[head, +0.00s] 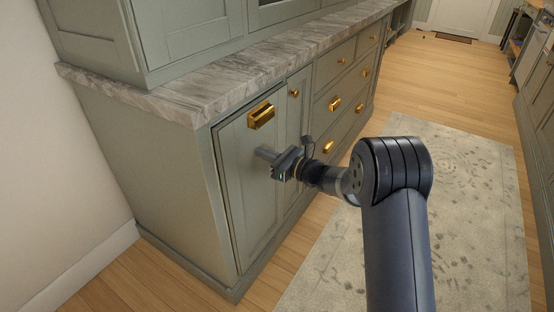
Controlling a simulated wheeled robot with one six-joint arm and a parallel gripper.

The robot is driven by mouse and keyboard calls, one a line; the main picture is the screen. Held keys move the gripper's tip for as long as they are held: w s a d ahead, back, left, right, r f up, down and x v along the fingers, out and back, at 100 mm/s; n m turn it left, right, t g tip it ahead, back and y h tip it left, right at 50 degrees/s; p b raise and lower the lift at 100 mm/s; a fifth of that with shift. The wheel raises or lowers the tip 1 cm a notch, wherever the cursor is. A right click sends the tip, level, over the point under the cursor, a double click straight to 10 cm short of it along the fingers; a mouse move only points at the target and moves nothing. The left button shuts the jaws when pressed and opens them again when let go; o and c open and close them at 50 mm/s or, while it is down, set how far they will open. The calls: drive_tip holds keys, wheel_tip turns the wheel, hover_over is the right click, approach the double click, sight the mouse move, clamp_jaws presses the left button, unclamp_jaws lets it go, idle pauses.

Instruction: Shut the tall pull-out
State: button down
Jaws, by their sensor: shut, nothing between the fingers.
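The tall pull-out (236,185) is the grey-green front at the near end of the base cabinet, with a wide gold handle (261,116) near its top. Its left edge stands slightly proud of the cabinet frame, so it looks nearly flush; the exact gap cannot be told. My gripper (263,153) is shut and empty. Its fingertips point at the pull-out's front below the handle, at or very close to the surface; I cannot tell whether they touch. The gripper and wrist hide part of the front's right side.
A narrow front with a gold knob (294,93) and several drawers (333,84) continue along the cabinet to the right. A marble counter (230,75) overhangs them. A pale rug (430,220) lies on the wooden floor, which is clear beside the cabinet.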

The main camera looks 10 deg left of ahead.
drive_tip(key=shift+x, duration=1.2)
drive_tip(key=shift+r, duration=0.25)
drive_tip(key=p+v, duration=0.1)
drive_tip(key=v, duration=1.3)
drive_tip(key=shift+d+f, duration=0.2)
drive_tip(key=shift+a, duration=0.1)
